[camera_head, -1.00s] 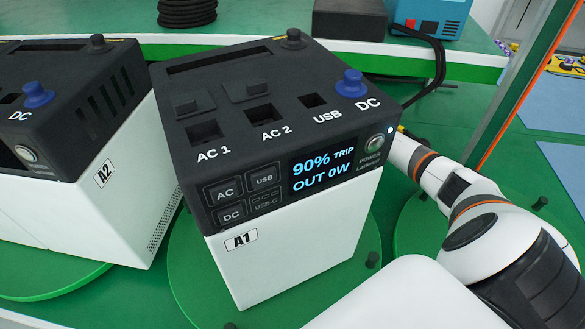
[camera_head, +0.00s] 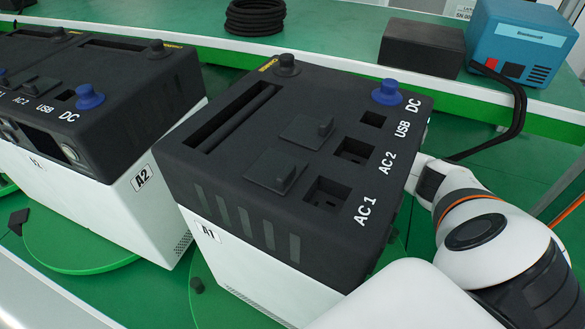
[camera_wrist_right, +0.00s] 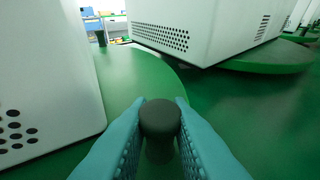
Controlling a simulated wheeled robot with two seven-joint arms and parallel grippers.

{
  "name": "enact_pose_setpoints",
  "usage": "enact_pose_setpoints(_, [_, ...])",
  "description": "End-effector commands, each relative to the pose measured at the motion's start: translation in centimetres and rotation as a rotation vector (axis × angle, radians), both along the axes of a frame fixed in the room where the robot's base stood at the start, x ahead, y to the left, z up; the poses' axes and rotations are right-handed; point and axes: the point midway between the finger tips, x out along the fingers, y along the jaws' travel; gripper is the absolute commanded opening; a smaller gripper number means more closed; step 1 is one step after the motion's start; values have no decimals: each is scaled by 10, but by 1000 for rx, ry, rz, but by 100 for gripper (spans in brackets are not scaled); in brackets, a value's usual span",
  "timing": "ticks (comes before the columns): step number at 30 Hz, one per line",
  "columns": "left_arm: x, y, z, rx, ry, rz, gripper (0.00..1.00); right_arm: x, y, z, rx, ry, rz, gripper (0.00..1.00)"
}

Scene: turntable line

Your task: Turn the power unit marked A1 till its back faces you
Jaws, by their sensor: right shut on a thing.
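The power unit A1 (camera_head: 300,160) stands in the middle of the head view, a white box with a black top. Its slotted side with the A1 label (camera_head: 207,232) faces me; its socket lettering lies along the right edge, so its front points right. A green turntable (camera_head: 203,312) shows below it. My right arm reaches behind A1's right side, which hides the gripper there. In the right wrist view my right gripper (camera_wrist_right: 162,105) has its teal fingers shut on a dark upright knob (camera_wrist_right: 160,122) by a green disc. My left gripper is out of view.
The power unit A2 (camera_head: 100,100) stands close on the left, on its own green turntable (camera_head: 80,250). Behind are a coiled black cable (camera_head: 268,17), a dark box (camera_head: 422,47) and a blue device (camera_head: 520,42) with a hanging cable.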

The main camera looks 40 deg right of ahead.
Motion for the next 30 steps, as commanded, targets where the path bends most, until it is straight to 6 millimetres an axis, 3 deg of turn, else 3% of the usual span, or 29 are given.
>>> enact_pose_setpoints(9, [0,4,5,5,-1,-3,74,8,20,1,3,-2,-2,0])
enact_pose_setpoints(23, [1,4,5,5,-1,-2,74,8,22,1,2,-1,-3,0])
enact_pose_setpoints(24, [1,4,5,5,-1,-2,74,8,22,1,2,-1,-3,21])
enact_pose_setpoints(27, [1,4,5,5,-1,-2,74,8,22,0,1,-1,-3,38])
enact_pose_setpoints(30, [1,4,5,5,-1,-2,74,8,22,0,1,-1,-2,40])
